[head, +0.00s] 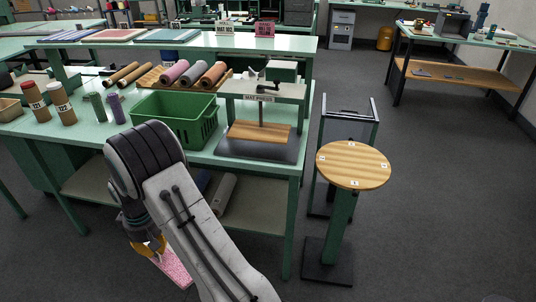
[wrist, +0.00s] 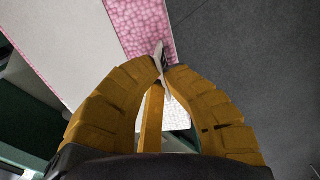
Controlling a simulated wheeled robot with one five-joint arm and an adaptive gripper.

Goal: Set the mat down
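A pink mat (head: 172,267) with a pale edge hangs low at the left front of the head view, below my gripper (head: 150,245). My arm hides part of the gripper there. In the wrist view the mat's pink nubbly surface (wrist: 145,25) lies beyond my gripper (wrist: 163,65). The two yellow-brown fingertips come together on a thin pale edge, which appears to be the mat's. The mat is in front of the green workbench (head: 60,150), over the dark floor.
A mat press (head: 262,100) and a green crate (head: 175,120) stand on the workbench. Flat mats (head: 180,36) lie on its raised shelf. A round wooden-topped stand (head: 353,164) is to the right. A pale panel (wrist: 70,45) fills the wrist view's upper left. Floor is clear at right.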

